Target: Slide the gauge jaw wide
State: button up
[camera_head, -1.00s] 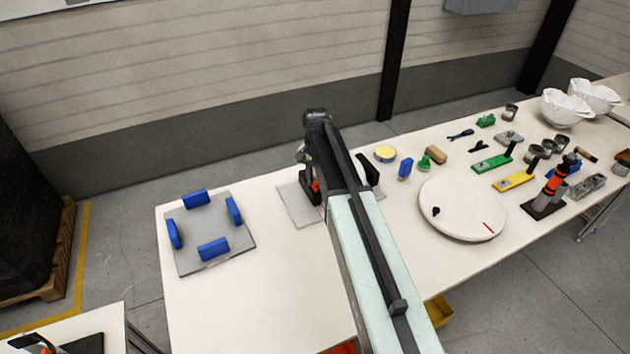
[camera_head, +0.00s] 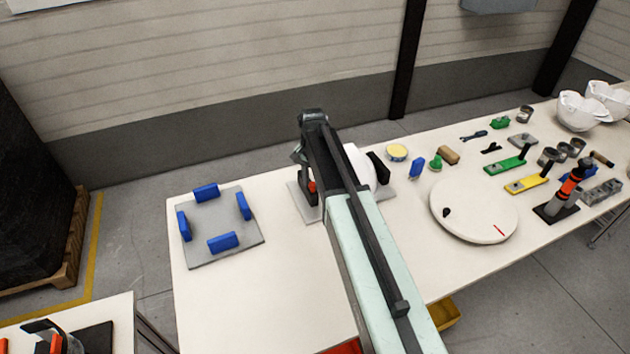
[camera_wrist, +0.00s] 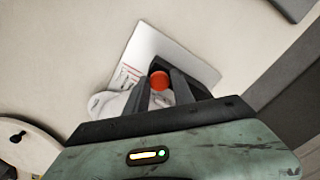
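The gauge has a light grey base plate (camera_head: 304,210), with a dark jaw (camera_head: 310,203) bearing an orange knob (camera_wrist: 160,81) on its left side. A black upright (camera_head: 379,167) stands on its right side. A white rounded piece (camera_head: 362,168) shows between them, partly behind my arm; it is also in the wrist view (camera_wrist: 110,103). My gripper (camera_wrist: 159,82) is at the dark jaw, one finger on each side of the orange knob and seemingly closed on it. In the head view, my arm hides the middle of the gauge and most of the fingers.
A grey plate with several blue blocks (camera_head: 222,242) lies left of the gauge. A blue block (camera_head: 416,169), a yellow-topped tin (camera_head: 397,152) and a white turntable (camera_head: 473,210) are to the right. Tools and white helmet shells (camera_head: 577,111) fill the far right. The front left of the table is clear.

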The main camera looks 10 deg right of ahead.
jog(key=o, duration=0.3)
jog(key=shift+a, duration=0.25)
jog(key=shift+d, duration=0.1)
jog(key=shift+r, duration=0.1)
notch_tip(320, 180, up, 8)
jog(key=p, duration=0.8)
jog(key=shift+f, duration=0.25)
